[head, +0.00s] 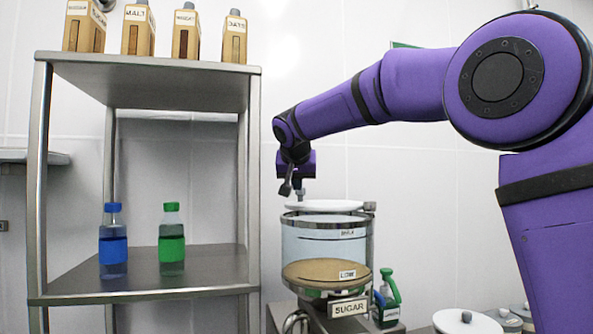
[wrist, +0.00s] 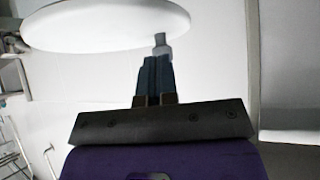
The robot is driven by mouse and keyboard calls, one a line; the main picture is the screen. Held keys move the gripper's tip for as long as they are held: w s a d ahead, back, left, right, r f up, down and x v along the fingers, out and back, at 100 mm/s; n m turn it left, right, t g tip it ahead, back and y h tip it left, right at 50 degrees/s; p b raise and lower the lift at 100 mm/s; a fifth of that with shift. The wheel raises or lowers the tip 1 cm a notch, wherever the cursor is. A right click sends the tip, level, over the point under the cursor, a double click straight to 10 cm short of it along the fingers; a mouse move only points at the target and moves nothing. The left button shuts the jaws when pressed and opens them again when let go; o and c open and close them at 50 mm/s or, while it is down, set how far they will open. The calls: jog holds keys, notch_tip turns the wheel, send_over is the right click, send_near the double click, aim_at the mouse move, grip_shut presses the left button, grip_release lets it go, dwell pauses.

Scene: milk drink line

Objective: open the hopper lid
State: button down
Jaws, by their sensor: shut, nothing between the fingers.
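The hopper (head: 324,243) is a clear cylinder with a metal rim, tan contents and a SUGAR label. Its white round lid (head: 340,206) lies roughly level across the top, with a grey hinge block (head: 370,207) on the right. In the wrist view the lid (wrist: 105,25) fills the upper left, and a small grey knob (wrist: 161,43) shows at its near edge. My gripper (head: 299,187) is above the left part of the lid in the head view. In the wrist view my gripper (wrist: 155,62) is shut and empty, its tips right by the knob; I cannot tell whether they touch.
A metal shelf (head: 150,92) stands left of the hopper, with several labelled boxes on top and a blue bottle (head: 113,243) and a green bottle (head: 172,243) below. A green spray bottle (head: 388,298) and another white lid (head: 467,322) are at lower right.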

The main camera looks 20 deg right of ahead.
aim_at(300, 202)
jog(key=w, duration=0.2)
jog(key=w+d+f, duration=0.1)
jog(key=shift+w+d, duration=0.1)
jog(key=shift+w, duration=0.15)
jog(key=shift+w+d, duration=0.25)
jog(key=shift+w, duration=0.4)
jog(key=shift+w+d+f+m+h, duration=0.1)
jog(key=shift+w+d+m+h, duration=0.2)
jog(key=shift+w, duration=0.25)
jog(key=shift+w+d+m+h, duration=0.25)
jog(key=shift+w+m, duration=0.15)
jog(key=shift+w, duration=0.1)
jog(key=shift+w+d+m+g+h, duration=0.35)
jog(key=shift+w+d+m+g, duration=0.05)
jog(key=shift+w+d+m, duration=0.15)
